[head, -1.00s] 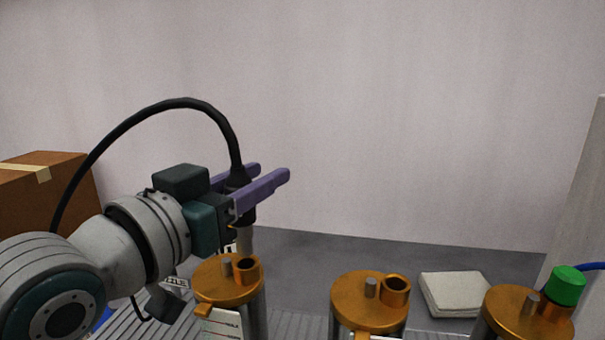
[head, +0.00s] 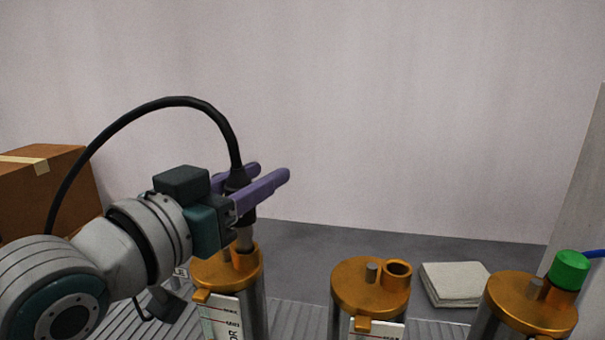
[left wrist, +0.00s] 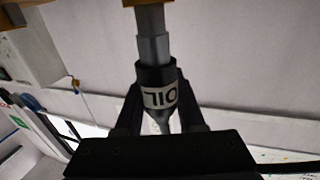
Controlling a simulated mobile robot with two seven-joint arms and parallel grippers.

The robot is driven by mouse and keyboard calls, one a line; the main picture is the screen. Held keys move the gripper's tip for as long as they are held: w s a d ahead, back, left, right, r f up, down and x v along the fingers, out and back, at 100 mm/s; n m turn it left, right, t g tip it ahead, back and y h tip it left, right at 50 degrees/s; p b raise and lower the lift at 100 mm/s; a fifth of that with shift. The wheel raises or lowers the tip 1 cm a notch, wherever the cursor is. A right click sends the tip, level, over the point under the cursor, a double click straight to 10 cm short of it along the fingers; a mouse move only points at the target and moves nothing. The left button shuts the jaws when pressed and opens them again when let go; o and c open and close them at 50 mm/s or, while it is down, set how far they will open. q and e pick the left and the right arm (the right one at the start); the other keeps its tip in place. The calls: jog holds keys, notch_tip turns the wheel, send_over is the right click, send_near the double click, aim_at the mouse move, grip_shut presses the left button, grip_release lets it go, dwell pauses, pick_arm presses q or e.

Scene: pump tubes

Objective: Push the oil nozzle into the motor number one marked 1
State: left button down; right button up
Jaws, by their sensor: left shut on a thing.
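My left gripper (head: 271,171) has purple fingers and is shut on the black oil nozzle (head: 244,212), which hangs from a black hose. The nozzle's grey tip (head: 244,238) points down at the port of the leftmost orange-topped motor (head: 215,272) and seems to be at or inside it; the depth is hidden. In the left wrist view the nozzle (left wrist: 158,95) shows its OIL label, and its grey stepped end meets an orange-brown part at the top edge. The number on this motor's label (head: 222,318) is not readable. My right gripper is not in view.
A second orange-topped motor (head: 350,287) with an open port stands in the middle. A third motor (head: 515,305) at the right has a green cap (head: 569,268). A white pad (head: 455,284) lies behind them. A cardboard box (head: 40,195) stands at the left.

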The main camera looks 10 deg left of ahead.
pick_arm(q)
jog(key=shift+f+b, duration=0.5)
jog(key=shift+f, duration=0.4)
jog(key=shift+c, duration=2.2)
grip_release()
jog(key=v, duration=1)
jog(key=shift+p, duration=0.35)
jog(key=shift+w+r, duration=0.1)
